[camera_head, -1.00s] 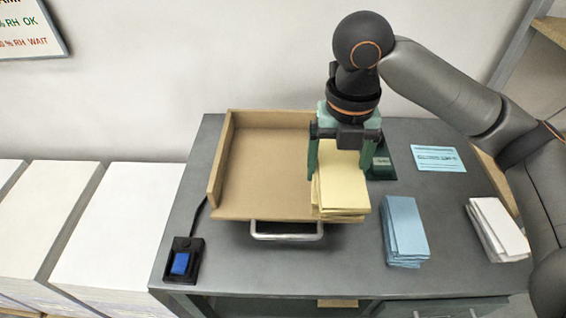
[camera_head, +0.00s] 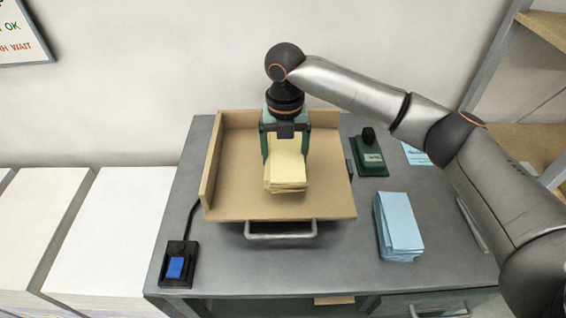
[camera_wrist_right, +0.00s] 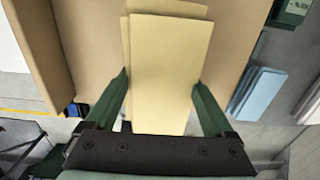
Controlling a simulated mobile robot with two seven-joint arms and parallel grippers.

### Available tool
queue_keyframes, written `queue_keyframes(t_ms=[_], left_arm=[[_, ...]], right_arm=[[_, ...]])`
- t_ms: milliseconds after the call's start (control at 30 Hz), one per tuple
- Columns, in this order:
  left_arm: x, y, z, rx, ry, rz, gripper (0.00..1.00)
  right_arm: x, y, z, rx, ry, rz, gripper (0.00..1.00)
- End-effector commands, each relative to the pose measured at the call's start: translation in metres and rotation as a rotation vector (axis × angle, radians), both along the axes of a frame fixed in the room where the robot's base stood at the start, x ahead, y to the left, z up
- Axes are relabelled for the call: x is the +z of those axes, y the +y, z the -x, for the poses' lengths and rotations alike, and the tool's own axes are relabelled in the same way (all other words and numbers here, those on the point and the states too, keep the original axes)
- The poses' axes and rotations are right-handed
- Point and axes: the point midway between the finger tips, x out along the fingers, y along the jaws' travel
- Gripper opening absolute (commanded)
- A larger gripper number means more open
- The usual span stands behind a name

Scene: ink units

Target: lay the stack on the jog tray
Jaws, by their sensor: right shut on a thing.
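The yellow stack (camera_head: 287,173) is in my right gripper (camera_head: 286,150), over the middle of the jog tray. The gripper is shut on it with a green finger on each side. In the right wrist view the stack (camera_wrist_right: 168,70) lies between the fingers (camera_wrist_right: 160,95), its sheets a little out of line. The jog tray (camera_head: 230,170) is tan, with raised walls at its left and back and a metal handle in front. I cannot tell whether the stack touches the tray floor. My left gripper is out of view.
A blue stack (camera_head: 398,226) stands right of the tray. A green stamp-like device (camera_head: 369,157) and a blue card (camera_head: 416,154) lie behind it. A black switch box with a blue button (camera_head: 176,266) is at the front left. My right arm covers the table's right side.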

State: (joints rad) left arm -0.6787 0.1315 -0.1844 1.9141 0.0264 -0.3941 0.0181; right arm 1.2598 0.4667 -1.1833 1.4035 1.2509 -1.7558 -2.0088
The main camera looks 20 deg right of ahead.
Motion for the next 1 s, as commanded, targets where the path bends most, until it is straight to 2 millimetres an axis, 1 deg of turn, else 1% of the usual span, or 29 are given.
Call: queue_keyframes(t_ms=[167, 300, 400, 767, 800, 900, 1000], left_arm=[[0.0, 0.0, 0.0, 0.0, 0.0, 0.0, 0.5], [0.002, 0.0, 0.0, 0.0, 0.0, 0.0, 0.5], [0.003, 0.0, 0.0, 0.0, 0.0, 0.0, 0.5], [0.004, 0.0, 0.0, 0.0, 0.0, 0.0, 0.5], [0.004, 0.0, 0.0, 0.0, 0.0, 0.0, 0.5], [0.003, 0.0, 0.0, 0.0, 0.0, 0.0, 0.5], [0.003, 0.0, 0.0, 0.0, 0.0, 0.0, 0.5]], right_arm=[[-0.007, 0.002, -0.006, 0.001, -0.001, -0.002, 0.0], [-0.026, 0.002, -0.006, 0.001, 0.001, 0.001, 0.0], [-0.037, 0.002, -0.007, 0.001, -0.002, 0.001, 0.0], [-0.041, 0.002, -0.007, 0.001, -0.001, -0.001, 0.0], [-0.042, 0.002, -0.007, 0.001, 0.0, 0.0, 0.91], [-0.042, 0.002, -0.007, 0.001, 0.0, 0.0, 1.0], [-0.042, 0.002, -0.007, 0.001, 0.0, 0.0, 1.0]])
